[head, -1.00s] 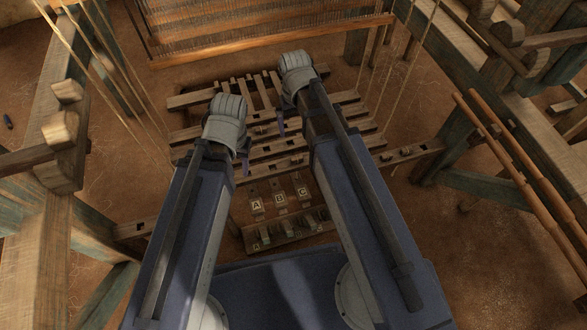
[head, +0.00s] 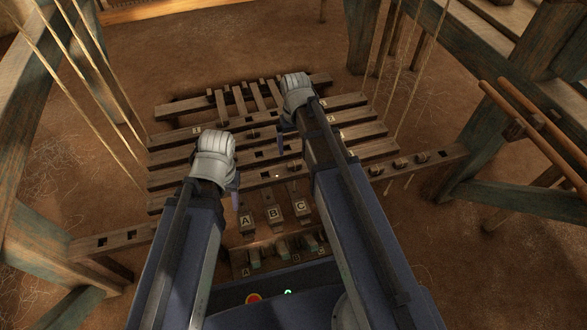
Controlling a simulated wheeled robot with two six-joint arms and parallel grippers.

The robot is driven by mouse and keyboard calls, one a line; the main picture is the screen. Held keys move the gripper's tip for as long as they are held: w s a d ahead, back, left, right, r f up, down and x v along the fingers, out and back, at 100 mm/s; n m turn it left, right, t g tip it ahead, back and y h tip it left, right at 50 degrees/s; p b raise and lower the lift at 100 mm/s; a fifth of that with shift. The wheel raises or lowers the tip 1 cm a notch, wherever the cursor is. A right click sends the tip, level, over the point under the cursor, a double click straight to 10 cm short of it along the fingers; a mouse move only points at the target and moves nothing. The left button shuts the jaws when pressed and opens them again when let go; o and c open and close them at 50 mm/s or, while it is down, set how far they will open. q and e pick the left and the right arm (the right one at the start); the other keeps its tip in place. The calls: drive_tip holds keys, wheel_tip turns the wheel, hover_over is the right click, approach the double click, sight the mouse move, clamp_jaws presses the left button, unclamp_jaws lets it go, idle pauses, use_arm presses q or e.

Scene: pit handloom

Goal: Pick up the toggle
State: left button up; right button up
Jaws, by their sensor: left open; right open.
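Several small rounded wooden pieces, possibly the toggles (head: 401,162), sit along the right part of a slotted wooden rail (head: 448,155). I cannot tell for certain which piece is the toggle. My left gripper (head: 236,188) is open, with its fingers mostly hidden behind the wrist, near the left-middle slats. My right gripper (head: 284,136) is open over the slats, left of the rail's pieces and apart from them. Neither gripper visibly holds anything. My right arm covers the middle of the rail.
Wooden slats (head: 172,180) fill the centre. Blocks marked A (head: 246,220), B (head: 274,214) and C (head: 301,208) are below them, above a low rack (head: 240,271). Cords (head: 412,75) hang at both sides. Timber posts (head: 362,35) and two poles (head: 540,125) bound the space.

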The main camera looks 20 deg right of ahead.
sight(294, 163)
drive_tip(key=shift+s+a+f+b, duration=0.1)
drive_tip(key=shift+f+b, duration=1.85)
drive_tip(key=shift+f, duration=0.05)
drive_tip(key=shift+a+f+b, duration=0.1)
drive_tip(key=shift+f+b, duration=1.85)
drive_tip(key=shift+r, duration=0.1)
drive_tip(key=c, duration=1.4)
drive_tip(key=shift+c, duration=0.2)
wheel_tip(294, 163, up, 13)
drive_tip(key=p, duration=1.3)
